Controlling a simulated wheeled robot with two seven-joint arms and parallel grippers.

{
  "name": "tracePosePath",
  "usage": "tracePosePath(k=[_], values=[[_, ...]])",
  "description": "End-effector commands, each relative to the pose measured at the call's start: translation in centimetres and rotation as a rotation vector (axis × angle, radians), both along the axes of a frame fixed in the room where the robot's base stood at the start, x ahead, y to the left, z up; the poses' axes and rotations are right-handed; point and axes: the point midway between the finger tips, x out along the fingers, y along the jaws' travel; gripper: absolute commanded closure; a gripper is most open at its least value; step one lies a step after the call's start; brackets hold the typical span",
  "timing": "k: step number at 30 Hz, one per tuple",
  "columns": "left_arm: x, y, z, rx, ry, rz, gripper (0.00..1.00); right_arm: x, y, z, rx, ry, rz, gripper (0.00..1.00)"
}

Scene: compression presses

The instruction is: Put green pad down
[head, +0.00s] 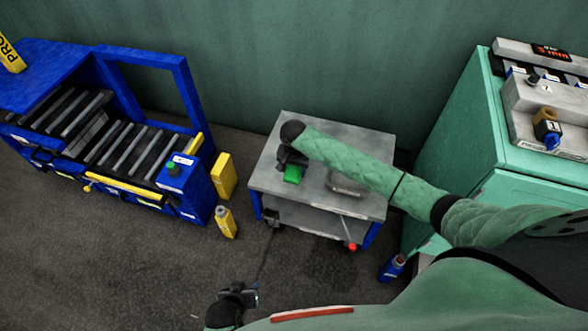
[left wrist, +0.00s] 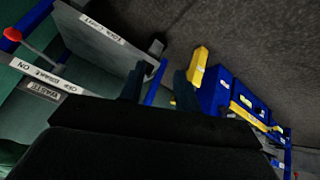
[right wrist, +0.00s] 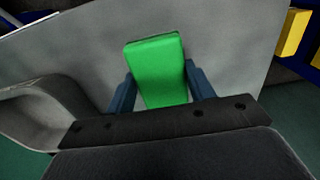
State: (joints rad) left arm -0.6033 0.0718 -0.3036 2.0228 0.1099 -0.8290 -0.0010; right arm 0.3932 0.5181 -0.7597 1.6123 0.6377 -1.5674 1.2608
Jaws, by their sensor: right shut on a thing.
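The green pad (head: 292,175) is at the left part of the grey cart top (head: 350,134) in the head view. My right gripper (head: 290,160) is over the cart and shut on the pad. In the right wrist view the pad (right wrist: 157,70) sits between the two fingers, with the grey top behind it. I cannot tell whether the pad touches the top. My right arm hides part of the cart top. My left gripper (head: 250,296) is low at the front, away from the cart. Its fingers (left wrist: 160,85) stand apart with nothing between them.
A grey metal container (head: 345,186) is on the cart, right of the pad, partly under my arm. A blue press with rollers (head: 120,140) stands left, a green machine (head: 455,130) right. A yellow bottle (head: 226,223) and a blue bottle (head: 391,268) stand on the floor.

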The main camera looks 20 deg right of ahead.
Motion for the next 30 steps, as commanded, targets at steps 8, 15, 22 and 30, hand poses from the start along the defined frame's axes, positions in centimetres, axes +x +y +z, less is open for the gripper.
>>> tracePosePath(k=[8, 15, 22, 30], values=[[0.0, 0.0, 0.8, 0.000, 0.006, -0.002, 0.67, 0.0, 0.0, -0.2, 0.000, 0.000, 0.000, 0.68], [-0.1, 0.0, 0.9, 0.001, 0.009, -0.003, 0.67, 0.0, 0.0, -0.3, 0.000, 0.000, 0.000, 0.25], [0.0, 0.0, 0.7, 0.000, 0.007, -0.003, 0.67, 0.0, 0.0, -0.2, 0.000, 0.000, 0.000, 0.25], [-0.2, 0.0, -0.3, 0.003, 0.009, -0.002, 0.67, 0.0, 0.0, 2.8, 0.001, -0.001, 0.001, 0.25]])
